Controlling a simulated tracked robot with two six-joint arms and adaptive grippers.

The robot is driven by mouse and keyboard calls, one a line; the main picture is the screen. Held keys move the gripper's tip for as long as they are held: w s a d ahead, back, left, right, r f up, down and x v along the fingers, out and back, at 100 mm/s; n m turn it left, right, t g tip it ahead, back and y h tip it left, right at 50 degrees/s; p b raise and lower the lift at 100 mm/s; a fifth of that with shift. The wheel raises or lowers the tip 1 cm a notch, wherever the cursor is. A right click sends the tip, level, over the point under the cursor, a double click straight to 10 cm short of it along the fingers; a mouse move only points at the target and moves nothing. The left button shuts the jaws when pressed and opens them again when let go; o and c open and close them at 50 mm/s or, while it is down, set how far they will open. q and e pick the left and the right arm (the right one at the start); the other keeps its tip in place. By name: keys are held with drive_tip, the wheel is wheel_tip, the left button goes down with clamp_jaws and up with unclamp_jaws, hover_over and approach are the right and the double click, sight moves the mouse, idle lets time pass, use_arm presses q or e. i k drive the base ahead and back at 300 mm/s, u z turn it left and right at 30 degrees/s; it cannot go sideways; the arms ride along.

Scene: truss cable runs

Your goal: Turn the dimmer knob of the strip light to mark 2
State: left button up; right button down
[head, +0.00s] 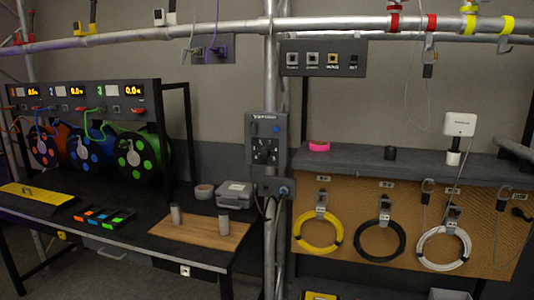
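A small grey box (268,187) is fixed low on the upright truss pole near the middle of the head view. A round blue knob (284,190) sits on its right part. It may be the dimmer, but its label and marks are too small to read. A larger grey panel (267,139) is mounted above it, with sockets and another small blue round part (276,129). I cannot tell which mark either one points to. No lit strip light can be made out. Neither of my grippers is in view.
A black bench (140,245) on the left bears a wooden board (200,231) and a grey case (235,194). Cable reels stand behind it. On the right, a pegboard (345,187) holds coiled cables below a grey shelf (350,164). Horizontal truss pipes (340,23) cross above.

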sight(264, 152)
drive_tip(key=i, duration=0.85)
